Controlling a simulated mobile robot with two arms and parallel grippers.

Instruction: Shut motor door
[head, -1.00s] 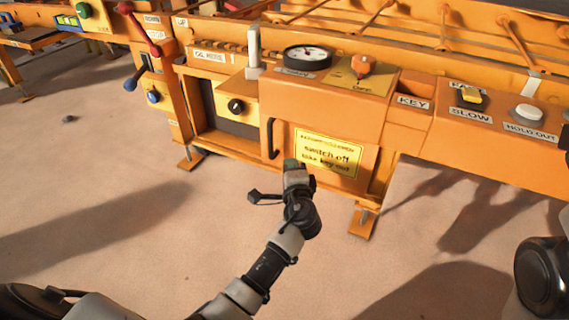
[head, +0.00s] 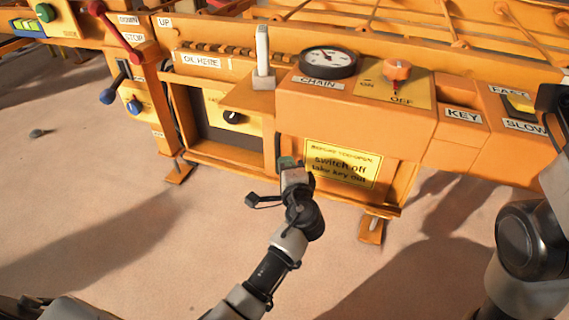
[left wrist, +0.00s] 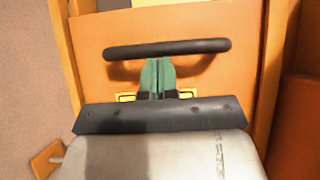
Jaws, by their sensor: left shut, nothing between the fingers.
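The motor door (head: 391,185) is an orange panel with a yellow "switch off, take key out" sign (head: 341,162). It stands beside an open dark bay (head: 187,112) that holds a yellow panel with a black knob (head: 233,117). The black bar handle (left wrist: 205,46) crosses the door in the left wrist view; in the head view it is mostly hidden. My left gripper (head: 287,162) is shut and empty, with green fingertips (left wrist: 157,62) at the handle's middle, close to the door face. I cannot tell whether they touch it. My right gripper's fingers are out of view.
Above the door are a chain gauge (head: 328,62), an orange on/off key (head: 397,70) and a white post (head: 262,58) on a ledge. Levers (head: 117,85) stand at the left. A foot (head: 371,229) stands below the door. The floor in front is clear.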

